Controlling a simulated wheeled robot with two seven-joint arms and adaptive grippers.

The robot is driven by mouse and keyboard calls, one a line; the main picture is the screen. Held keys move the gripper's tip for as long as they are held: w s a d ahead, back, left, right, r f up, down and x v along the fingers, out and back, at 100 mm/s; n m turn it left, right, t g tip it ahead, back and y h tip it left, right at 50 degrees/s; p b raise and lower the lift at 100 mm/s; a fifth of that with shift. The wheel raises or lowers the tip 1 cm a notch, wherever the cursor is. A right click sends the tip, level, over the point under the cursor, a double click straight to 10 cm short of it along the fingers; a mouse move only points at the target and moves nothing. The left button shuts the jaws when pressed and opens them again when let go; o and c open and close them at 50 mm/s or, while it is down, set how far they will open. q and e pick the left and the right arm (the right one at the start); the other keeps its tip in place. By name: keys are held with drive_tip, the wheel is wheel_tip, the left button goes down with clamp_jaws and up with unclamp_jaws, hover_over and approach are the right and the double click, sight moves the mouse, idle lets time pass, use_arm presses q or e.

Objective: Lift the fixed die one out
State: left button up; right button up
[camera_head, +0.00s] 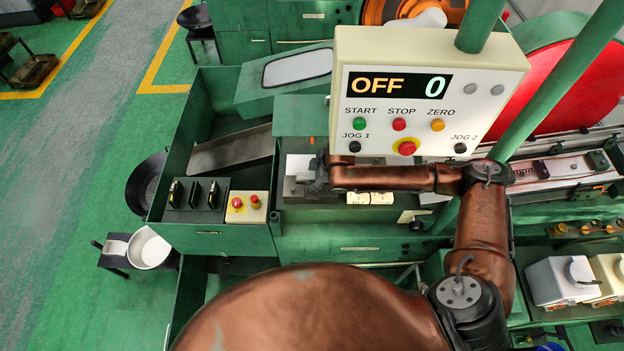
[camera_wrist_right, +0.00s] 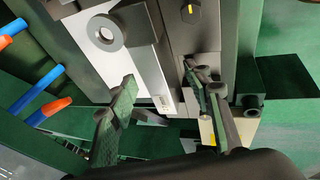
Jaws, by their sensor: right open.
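My right gripper (camera_head: 314,177) reaches in from the right over the green machine bed in the head view. In the wrist view its two fingers (camera_wrist_right: 165,90) are spread apart with nothing clearly held between them. A grey metal block (camera_head: 297,184) lies at the fingertips in the head view, partly hidden by the gripper. The wrist view shows grey metal parts beyond the fingers, including a block with a round ring (camera_wrist_right: 105,33) and a dark piece with a yellow mark (camera_wrist_right: 190,13). I cannot tell for certain which part is fixed die one. My left gripper is out of view.
A control panel (camera_head: 428,98) reading OFF 0 hangs close above my right arm. A green post (camera_head: 548,90) stands beside it. Left are dark upright pieces (camera_head: 193,194), a red and yellow button box (camera_head: 246,207) and a sloping metal chute (camera_head: 231,151). A white bowl (camera_head: 150,249) stands lower left.

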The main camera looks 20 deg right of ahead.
drive_tip(key=shift+c, duration=0.3)
clamp_jaws()
drive_tip(key=shift+r, duration=0.1)
idle(0.4)
